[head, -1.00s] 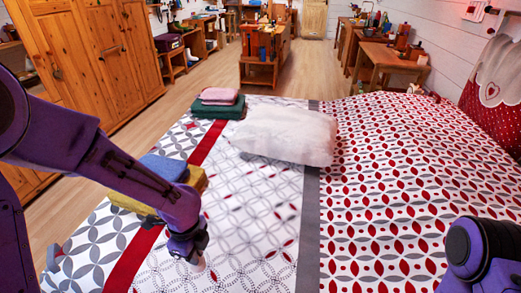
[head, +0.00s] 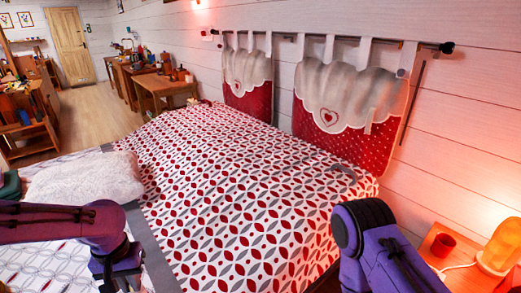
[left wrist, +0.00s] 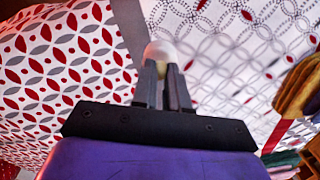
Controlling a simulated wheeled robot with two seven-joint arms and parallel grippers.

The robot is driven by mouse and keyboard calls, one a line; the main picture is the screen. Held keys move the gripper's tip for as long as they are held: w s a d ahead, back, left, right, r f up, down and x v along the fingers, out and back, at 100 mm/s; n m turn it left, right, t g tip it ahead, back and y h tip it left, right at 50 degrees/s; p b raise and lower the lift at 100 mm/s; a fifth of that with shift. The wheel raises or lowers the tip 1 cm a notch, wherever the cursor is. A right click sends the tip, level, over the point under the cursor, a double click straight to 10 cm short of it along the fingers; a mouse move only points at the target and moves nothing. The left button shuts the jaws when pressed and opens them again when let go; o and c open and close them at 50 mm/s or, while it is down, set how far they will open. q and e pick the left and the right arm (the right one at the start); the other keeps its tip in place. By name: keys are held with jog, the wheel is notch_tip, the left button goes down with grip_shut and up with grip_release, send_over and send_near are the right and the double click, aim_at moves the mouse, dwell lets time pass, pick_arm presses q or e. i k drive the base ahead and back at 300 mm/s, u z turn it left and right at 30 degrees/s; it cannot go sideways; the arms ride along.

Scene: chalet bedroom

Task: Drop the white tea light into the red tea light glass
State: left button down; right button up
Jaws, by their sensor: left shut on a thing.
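The white tea light (left wrist: 160,50) shows at the fingertips of my left gripper (left wrist: 163,70) in the left wrist view, and the jaws are shut on it. In the head view my left gripper (head: 121,277) is low at the left, over the bed, with its fingers partly cut off by the bottom edge. The red tea light glass (head: 443,245) stands on a wooden bedside table (head: 440,269) at the lower right, far from my left gripper. My right arm rises at the bottom right, and its gripper is out of view.
The bed (head: 230,190) with its patterned cover lies between my left gripper and the bedside table. A glowing orange lamp (head: 502,248) stands to the right of the glass. A white pillow (head: 85,179) lies at the left. Red-and-white hangings (head: 340,125) cover the wall.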

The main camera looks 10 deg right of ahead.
aim_at(439, 251)
jog(key=z, duration=1.1)
jog(key=i, duration=0.4)
jog(key=z, duration=0.9)
jog(key=i, duration=0.95)
jog(key=z, duration=0.7)
